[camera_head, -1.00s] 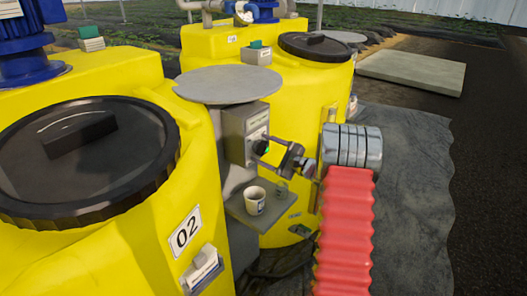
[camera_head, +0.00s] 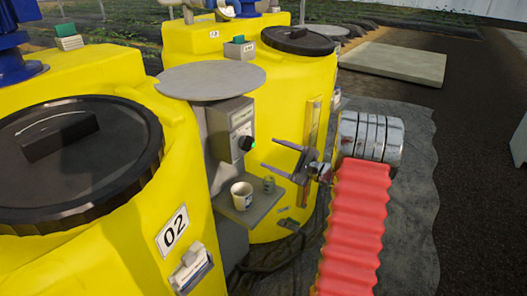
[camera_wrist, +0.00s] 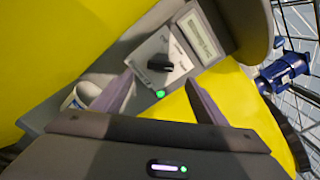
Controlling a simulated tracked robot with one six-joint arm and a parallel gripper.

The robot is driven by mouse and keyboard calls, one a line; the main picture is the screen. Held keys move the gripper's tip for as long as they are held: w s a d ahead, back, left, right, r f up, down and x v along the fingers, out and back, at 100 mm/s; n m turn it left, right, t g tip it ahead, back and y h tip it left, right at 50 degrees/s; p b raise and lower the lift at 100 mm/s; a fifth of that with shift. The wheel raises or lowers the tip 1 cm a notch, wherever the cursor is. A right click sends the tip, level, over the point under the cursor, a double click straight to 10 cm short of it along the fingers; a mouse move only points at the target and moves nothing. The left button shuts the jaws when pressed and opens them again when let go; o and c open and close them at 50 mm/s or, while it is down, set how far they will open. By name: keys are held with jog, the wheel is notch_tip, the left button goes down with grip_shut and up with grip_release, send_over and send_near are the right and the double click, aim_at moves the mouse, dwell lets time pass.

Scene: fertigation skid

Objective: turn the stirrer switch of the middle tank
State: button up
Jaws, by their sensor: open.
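A grey switch box (camera_head: 232,128) stands on a post under a round grey plate, between the yellow tank marked 02 (camera_head: 120,235) and the yellow tank behind it (camera_head: 285,85). Its black knob (camera_head: 246,143) faces right, with a small green light beside it. In the wrist view the knob (camera_wrist: 160,63) sits on a pale dial plate beside a small display, with the green light (camera_wrist: 160,94) below it. My gripper (camera_head: 291,160) is open and empty, to the right of the box and apart from the knob. In the wrist view its fingers (camera_wrist: 163,95) are spread below the knob.
The cup also shows left of my fingers in the wrist view (camera_wrist: 82,97). A round grey plate (camera_head: 211,80) overhangs the box. Open ground lies to the right.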

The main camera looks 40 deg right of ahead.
jog(key=v, duration=0.2)
jog(key=shift+s+d, duration=0.15)
jog(key=shift+s, duration=0.2)
dwell(0.4)
